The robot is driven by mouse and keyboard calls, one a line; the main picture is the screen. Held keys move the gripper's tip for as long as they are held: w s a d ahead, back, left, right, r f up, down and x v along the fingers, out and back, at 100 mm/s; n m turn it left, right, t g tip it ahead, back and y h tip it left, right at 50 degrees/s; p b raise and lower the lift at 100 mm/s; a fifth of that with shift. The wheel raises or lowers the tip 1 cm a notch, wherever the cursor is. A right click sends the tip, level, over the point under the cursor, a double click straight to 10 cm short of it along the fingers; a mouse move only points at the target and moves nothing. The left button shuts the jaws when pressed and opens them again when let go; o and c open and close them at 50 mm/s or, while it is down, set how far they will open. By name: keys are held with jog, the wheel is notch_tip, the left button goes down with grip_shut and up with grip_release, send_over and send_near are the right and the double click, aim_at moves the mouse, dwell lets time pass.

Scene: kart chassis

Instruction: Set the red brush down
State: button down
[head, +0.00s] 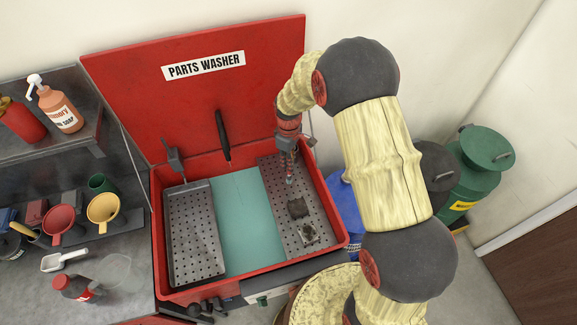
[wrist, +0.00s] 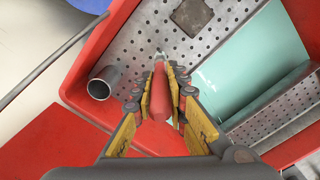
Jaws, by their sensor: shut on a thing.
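My gripper (head: 288,150) is over the back part of the right perforated metal shelf (head: 275,185) in the red parts washer. In the wrist view my gripper (wrist: 163,95) is shut on the red brush (wrist: 159,92), its yellow-padded fingers on both sides of the handle. The brush's pale tip points away from my wrist, toward the perforated shelf (wrist: 228,28). In the head view my gripper largely hides the brush. I cannot tell whether the tip touches the shelf.
A dark square part (head: 298,208) and a greyish part (head: 308,234) lie farther forward on the right shelf. A teal basin floor (head: 235,220) separates it from the left perforated tray (head: 190,235). A grey tube (wrist: 103,82) stands near my gripper. The red rim (head: 335,215) surrounds everything.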

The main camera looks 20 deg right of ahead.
jog(key=shift+w+f, duration=0.3)
jog(key=shift+f, duration=0.05)
jog(key=shift+w+f, duration=0.15)
jog(key=shift+f, duration=1.55)
jog(key=c, duration=1.8)
grip_release()
jog(key=shift+o, duration=0.2)
